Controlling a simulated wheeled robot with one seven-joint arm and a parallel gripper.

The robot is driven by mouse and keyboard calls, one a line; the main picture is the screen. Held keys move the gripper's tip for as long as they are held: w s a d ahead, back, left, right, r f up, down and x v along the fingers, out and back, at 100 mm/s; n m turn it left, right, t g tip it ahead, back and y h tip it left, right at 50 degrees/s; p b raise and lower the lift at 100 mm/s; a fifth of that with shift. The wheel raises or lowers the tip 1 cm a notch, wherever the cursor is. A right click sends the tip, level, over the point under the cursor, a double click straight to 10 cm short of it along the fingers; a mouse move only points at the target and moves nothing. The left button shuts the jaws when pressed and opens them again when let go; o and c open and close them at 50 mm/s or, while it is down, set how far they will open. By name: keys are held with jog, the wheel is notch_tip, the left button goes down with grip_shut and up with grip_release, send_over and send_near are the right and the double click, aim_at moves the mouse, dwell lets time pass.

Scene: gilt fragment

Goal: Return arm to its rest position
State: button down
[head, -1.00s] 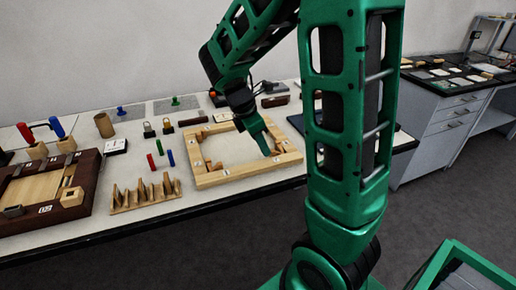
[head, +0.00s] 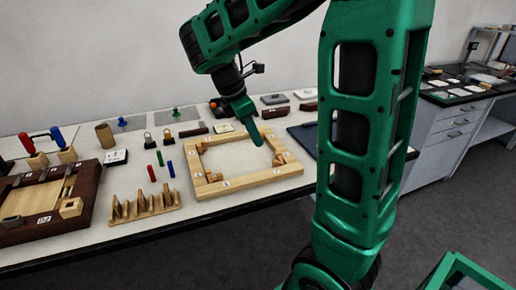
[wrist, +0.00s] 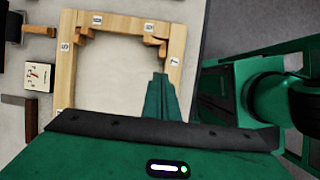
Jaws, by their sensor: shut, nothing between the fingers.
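My gripper (head: 258,141) is green and shut, with nothing between its fingers. In the head view it hangs above the back part of a pale wooden frame (head: 229,184) that lies on the table, apart from it as far as I can tell. In the wrist view the shut gripper (wrist: 161,78) points over the inside of the frame (wrist: 66,62), near its right side. The frame carries numbered labels and small wooden pieces at its corners. My green arm rises on the right and bends over the table.
A wooden rack with pegs (head: 144,207), coloured sticks (head: 151,171) and a dark wooden box (head: 88,189) lie left of the frame. A dark mat (head: 302,137) lies to the right. A green-edged bin (head: 466,268) stands at lower right. A grey cabinet (head: 450,125) stands beyond.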

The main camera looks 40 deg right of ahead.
jog(key=shift+v, duration=0.8)
jog(key=s+f+m+y, duration=0.2)
jog(key=s+m, duration=0.8)
jog(key=s+d+f+m+t+y, duration=0.1)
jog(key=s+f+m+y, duration=0.1)
jog(key=s+m, duration=0.9)
jog(key=shift+s+f, duration=0.35)
jog(key=shift+f, duration=0.2)
jog(key=c, duration=2.5)
grip_release()
jog(key=shift+d, duration=0.1)
